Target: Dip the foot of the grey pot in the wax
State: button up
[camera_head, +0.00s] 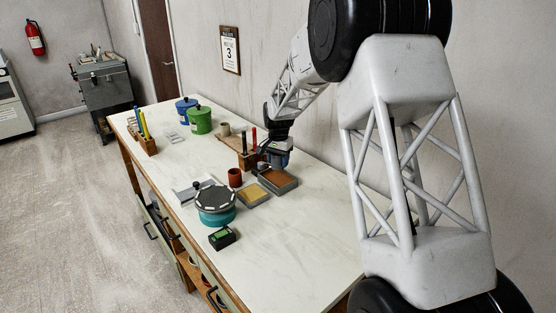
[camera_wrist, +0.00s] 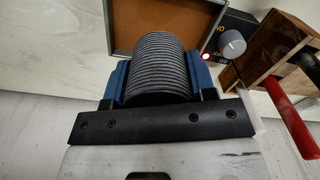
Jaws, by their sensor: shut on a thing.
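My gripper (camera_wrist: 160,78) has its blue fingers on both sides of the grey pot (camera_wrist: 158,62), a ridged cylinder, and is shut on it. In the head view my gripper (camera_head: 278,157) holds it near the back of the shallow tray of brown wax (camera_head: 292,185). In the wrist view the tray (camera_wrist: 115,25) lies beyond the pot, which hides part of its near side. The pot's foot is hard to make out, and I cannot tell its height over the wax.
A control box with a grey knob (camera_wrist: 231,42) and lit red lamp sits beside the tray. A wooden tool block (camera_wrist: 265,45) stands close by. A red-brown cup (camera_head: 235,177), a tray with a tan pad (camera_head: 253,194) and a teal turntable (camera_head: 216,215) stand nearby. The front right tabletop is clear.

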aim_at(278, 180)
jog(key=shift+f, duration=0.15)
jog(key=shift+f, duration=2.45)
jog(key=shift+f, duration=0.55)
dwell(0.4)
jog(key=shift+r, duration=0.2)
dwell(1.2)
jog(key=shift+r, duration=1.5)
jog(key=shift+r, duration=0.2)
jog(key=shift+r, duration=1.35)
